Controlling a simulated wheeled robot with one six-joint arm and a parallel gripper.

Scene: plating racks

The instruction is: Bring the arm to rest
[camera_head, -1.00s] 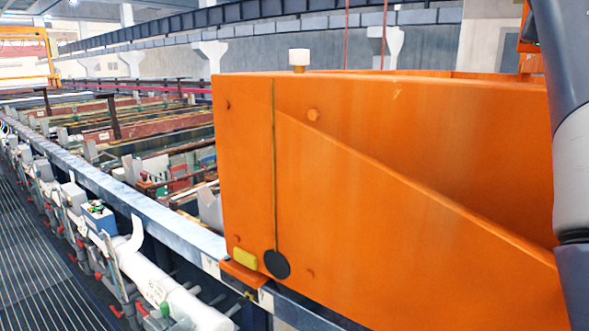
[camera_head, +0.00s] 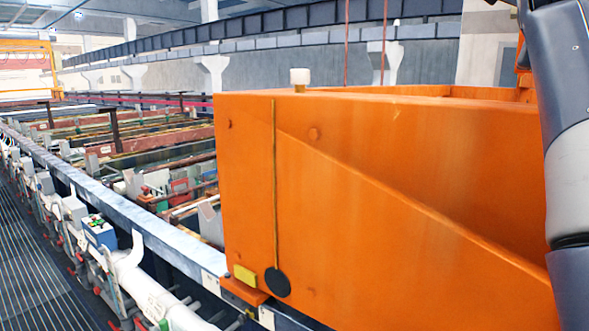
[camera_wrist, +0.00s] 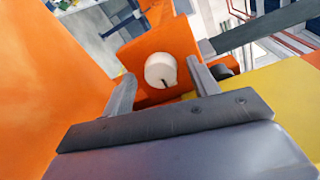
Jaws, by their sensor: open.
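My gripper (camera_wrist: 161,70) shows in the wrist view with its two fingers apart and nothing held between them. Beyond the fingers, a white round knob (camera_wrist: 160,70) sits on an orange part; the view does not show clearly how far off it is. In the head view my arm (camera_head: 568,150) stands at the right edge, in front of the large orange housing (camera_head: 380,220). My gripper is out of the head view.
The orange housing fills the right half of the head view, with a white cap (camera_head: 300,77) on top. An orange surface (camera_wrist: 45,80) also fills the wrist view's left side. Tank rows lie left, beside a grated walkway (camera_head: 35,260) with pipes along it.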

